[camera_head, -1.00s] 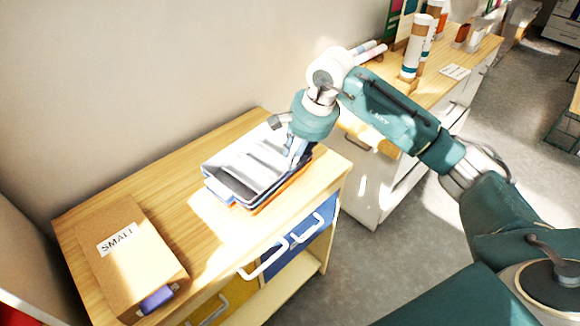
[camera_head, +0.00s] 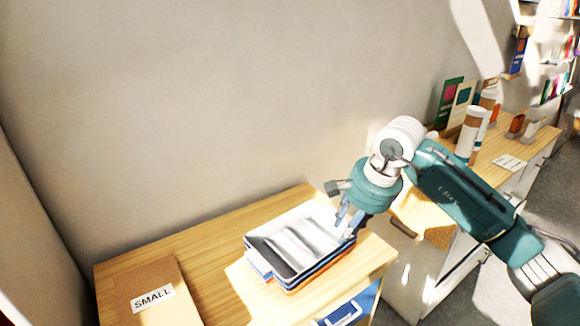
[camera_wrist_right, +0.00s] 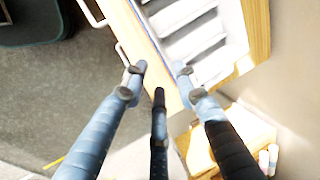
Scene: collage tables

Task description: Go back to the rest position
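My right gripper (camera_head: 350,218) hangs over the right rear edge of a stack of sorting trays (camera_head: 295,240) on the wooden table. In the right wrist view its slim blue-grey and black fingers (camera_wrist_right: 160,72) are spread apart with nothing between them. The top tray is pale with dark-rimmed slots, and blue and orange trays lie under it. The tray also shows beyond the fingers in the wrist view (camera_wrist_right: 200,38). Whether a finger touches the tray is hard to tell. My left gripper is not in view.
A cardboard box labelled SMALL (camera_head: 150,292) sits at the table's (camera_head: 215,240) left. A second wooden counter at right holds tall white-and-brown cylinders (camera_head: 470,133). A bare wall stands behind. Grey floor (camera_wrist_right: 45,100) is open beside the table.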

